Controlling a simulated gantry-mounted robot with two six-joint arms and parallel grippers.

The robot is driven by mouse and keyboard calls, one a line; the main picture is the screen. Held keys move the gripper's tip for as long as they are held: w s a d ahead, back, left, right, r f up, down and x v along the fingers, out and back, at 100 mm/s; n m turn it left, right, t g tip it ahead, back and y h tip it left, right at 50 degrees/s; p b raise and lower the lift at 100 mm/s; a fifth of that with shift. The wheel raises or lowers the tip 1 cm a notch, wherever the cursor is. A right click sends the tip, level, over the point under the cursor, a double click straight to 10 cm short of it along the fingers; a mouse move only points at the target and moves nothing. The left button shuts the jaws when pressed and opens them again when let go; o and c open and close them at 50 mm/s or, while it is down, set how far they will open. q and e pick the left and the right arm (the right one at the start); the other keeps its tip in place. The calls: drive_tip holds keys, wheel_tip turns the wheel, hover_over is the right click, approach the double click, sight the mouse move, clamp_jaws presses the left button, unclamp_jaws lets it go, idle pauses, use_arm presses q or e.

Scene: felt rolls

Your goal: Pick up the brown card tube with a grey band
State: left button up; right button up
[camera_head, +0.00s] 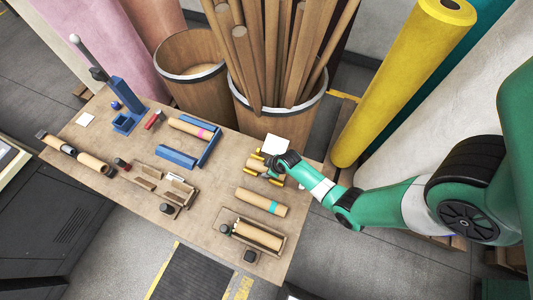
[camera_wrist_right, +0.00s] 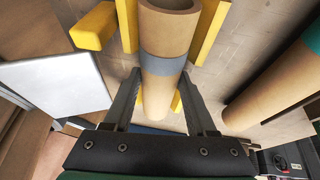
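The brown card tube with a grey band (camera_wrist_right: 166,66) lies in a yellow cradle (camera_wrist_right: 208,28). In the head view the tube (camera_head: 254,165) shows in part at the right side of the table, under my right gripper (camera_head: 272,166), which hides its band. In the right wrist view my right gripper (camera_wrist_right: 160,85) has one finger on each side of the tube, near the grey band. Its fingers look open, and contact with the tube cannot be made out. My left gripper is in neither view.
A teal-banded tube (camera_head: 262,203) lies close by, nearer the front edge. A blue holder (camera_head: 178,157) with a pink-banded tube (camera_head: 188,127) stands left.

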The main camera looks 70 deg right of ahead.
clamp_jaws()
drive_tip(key=shift+r+p, duration=0.5)
drive_tip(key=shift+r, duration=0.1)
wheel_tip(320, 180, up, 3)
drive_tip(key=shift+r+p, duration=0.1)
drive_tip(key=shift+p, duration=1.15)
drive_tip(key=s+a+r+p, duration=0.8)
drive_tip(key=s+a, duration=0.1)
drive_tip(key=a, duration=0.1)
drive_tip(key=shift+s+r, duration=0.3)
drive_tip(key=shift+s, duration=0.05)
